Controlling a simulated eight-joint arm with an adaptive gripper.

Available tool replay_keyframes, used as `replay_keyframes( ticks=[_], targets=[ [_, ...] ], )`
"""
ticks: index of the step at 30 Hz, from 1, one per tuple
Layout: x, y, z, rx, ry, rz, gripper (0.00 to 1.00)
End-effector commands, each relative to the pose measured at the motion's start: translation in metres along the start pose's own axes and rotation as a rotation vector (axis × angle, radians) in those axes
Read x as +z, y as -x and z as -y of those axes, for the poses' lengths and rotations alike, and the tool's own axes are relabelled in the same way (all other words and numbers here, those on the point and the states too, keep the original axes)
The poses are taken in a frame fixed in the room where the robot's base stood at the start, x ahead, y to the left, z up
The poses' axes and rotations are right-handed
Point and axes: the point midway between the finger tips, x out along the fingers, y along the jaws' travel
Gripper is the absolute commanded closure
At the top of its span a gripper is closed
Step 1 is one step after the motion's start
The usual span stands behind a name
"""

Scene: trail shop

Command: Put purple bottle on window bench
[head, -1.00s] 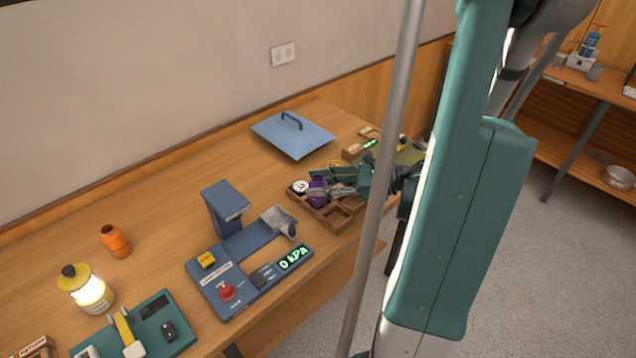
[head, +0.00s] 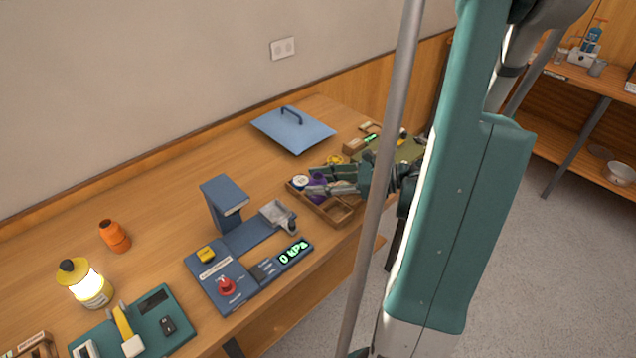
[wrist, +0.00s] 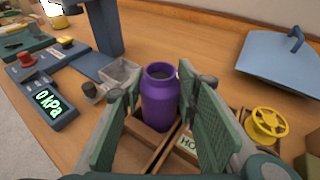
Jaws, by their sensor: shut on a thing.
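The purple bottle (wrist: 160,100) stands upright in a divided wooden tray (head: 334,211) in the wrist view, with its open neck facing up. It shows small and partly hidden in the head view (head: 317,184). My gripper (wrist: 160,85) is around it, one green finger pad on each side, shut on it. In the head view my gripper (head: 330,181) reaches in from the right, low over the tray. I cannot tell which surface is the window bench; no window shows.
A blue press with a gauge (head: 225,270) stands left of the tray, a small grey cup (head: 277,214) beside it. A blue lid (head: 293,130) lies behind. A yellow wheel (wrist: 266,122) is right of the bottle. A shelf (head: 570,78) stands far right.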

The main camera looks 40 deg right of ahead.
Motion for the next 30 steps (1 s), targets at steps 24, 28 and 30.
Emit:
replay_keyframes(
  ticks=[24, 28, 30],
  targets=[
    [-0.003, 0.001, 0.000, 0.000, 0.000, 0.000, 0.52],
    [-0.003, 0.006, 0.000, 0.000, 0.000, 0.000, 0.52],
    [-0.003, 0.011, 0.001, -0.002, 0.000, 0.000, 0.52]
  ],
)
